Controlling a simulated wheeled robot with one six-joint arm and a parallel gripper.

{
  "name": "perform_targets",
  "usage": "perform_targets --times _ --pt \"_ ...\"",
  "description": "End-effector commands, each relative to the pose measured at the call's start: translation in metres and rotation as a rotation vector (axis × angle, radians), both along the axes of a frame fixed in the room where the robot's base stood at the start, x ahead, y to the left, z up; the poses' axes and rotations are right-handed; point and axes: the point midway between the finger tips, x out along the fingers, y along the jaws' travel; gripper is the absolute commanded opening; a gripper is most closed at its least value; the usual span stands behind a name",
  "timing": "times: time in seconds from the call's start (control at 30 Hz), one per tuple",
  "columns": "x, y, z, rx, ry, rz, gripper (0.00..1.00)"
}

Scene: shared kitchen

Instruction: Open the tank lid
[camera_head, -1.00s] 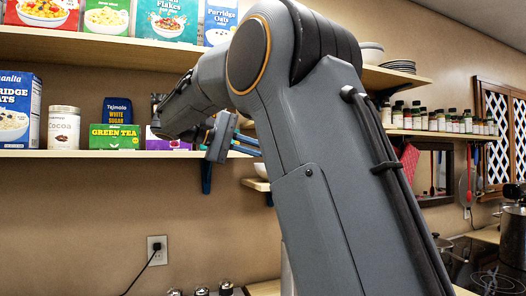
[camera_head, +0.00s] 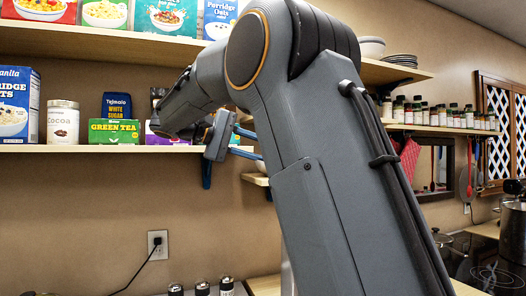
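My arm fills the middle of the view and bends over toward the shelf at the left.
The lower shelf (camera_head: 60,148) holds a cocoa jar (camera_head: 63,122), a green tea box (camera_head: 114,132) and other packages. Cereal boxes stand on the upper shelf (camera_head: 100,45). A spice shelf (camera_head: 440,133) and a stove (camera_head: 490,272) are at the right. A socket (camera_head: 158,241) is on the wall.

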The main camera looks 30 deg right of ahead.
Motion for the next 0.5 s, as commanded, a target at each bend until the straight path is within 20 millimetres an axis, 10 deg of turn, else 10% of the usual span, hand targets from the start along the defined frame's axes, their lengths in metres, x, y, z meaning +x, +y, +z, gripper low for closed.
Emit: perform_targets --times 0.5 --pt "0.006 0.05 0.013 0.0 -0.002 0.001 0.26"
